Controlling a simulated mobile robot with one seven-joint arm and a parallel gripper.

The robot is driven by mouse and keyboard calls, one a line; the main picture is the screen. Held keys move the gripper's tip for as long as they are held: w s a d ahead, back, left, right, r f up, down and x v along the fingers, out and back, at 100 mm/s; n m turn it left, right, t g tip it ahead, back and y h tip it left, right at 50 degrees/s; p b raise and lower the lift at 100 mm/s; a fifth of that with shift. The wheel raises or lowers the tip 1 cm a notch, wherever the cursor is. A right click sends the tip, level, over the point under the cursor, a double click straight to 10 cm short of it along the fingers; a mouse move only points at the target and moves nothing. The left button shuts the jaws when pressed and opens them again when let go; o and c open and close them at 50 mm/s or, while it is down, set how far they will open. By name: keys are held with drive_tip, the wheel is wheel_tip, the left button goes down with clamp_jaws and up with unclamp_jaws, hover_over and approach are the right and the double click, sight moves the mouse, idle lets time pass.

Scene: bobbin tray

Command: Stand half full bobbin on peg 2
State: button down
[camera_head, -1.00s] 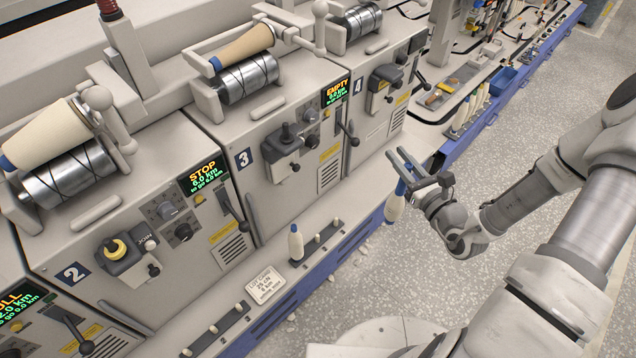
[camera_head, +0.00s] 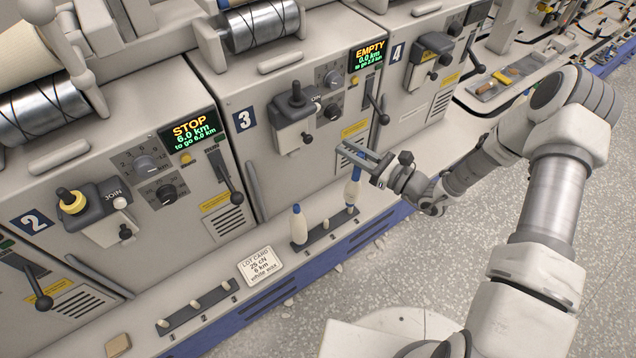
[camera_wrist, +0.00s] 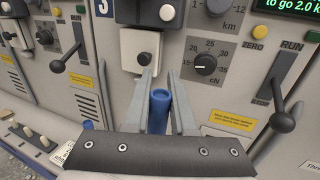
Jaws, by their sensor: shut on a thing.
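My gripper (camera_head: 362,156) is shut on a bobbin (camera_head: 352,192) with a blue top and a cream body, held upright. In the wrist view my gripper (camera_wrist: 161,82) has its fingers on either side of the bobbin's blue top (camera_wrist: 160,108); the rest is hidden. The bobbin's lower end is at the right end of a dark peg rail (camera_head: 338,226); I cannot tell whether it touches. A bare peg (camera_head: 326,224) stands at the rail's middle. Another cream bobbin (camera_head: 299,225) with a blue top stands at its left end.
A nearer dark rail (camera_head: 215,303) marked 1, 2, 3 has bare pegs. A lot card (camera_head: 260,265) lies between the rails. Machine fronts with levers and knobs (camera_head: 297,118) rise close behind. A small tan block (camera_head: 118,345) lies at the lower left.

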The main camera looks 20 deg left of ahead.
sight(356, 199)
drive_tip(key=s+a+f+n+g+b, duration=0.1)
drive_tip(key=a+f+g+b, duration=0.1)
drive_tip(key=f, duration=0.4)
drive_tip(key=s+a+f+n+g+b, duration=0.1)
drive_tip(key=a+f+g+b, duration=0.1)
drive_tip(key=a+f+b, duration=0.2)
drive_tip(key=shift+s+a+f+n+y+b, duration=0.4)
drive_tip(key=shift+a+f, duration=0.25)
drive_tip(key=shift+f, duration=0.85)
drive_tip(key=shift+f+b, duration=0.55)
drive_tip(key=shift+f, duration=0.1)
drive_tip(key=c, duration=1)
unclamp_jaws()
drive_tip(key=shift+d, duration=0.1)
drive_tip(key=shift+s+d, duration=0.25)
drive_tip(key=shift+d, duration=1.55)
drive_tip(key=shift+s+d, duration=0.25)
drive_tip(key=shift+d, duration=1.55)
drive_tip(key=shift+s+d, duration=0.25)
drive_tip(key=shift+d, duration=1.55)
drive_tip(key=shift+r+g, duration=0.15)
drive_tip(key=shift+g, duration=0.15)
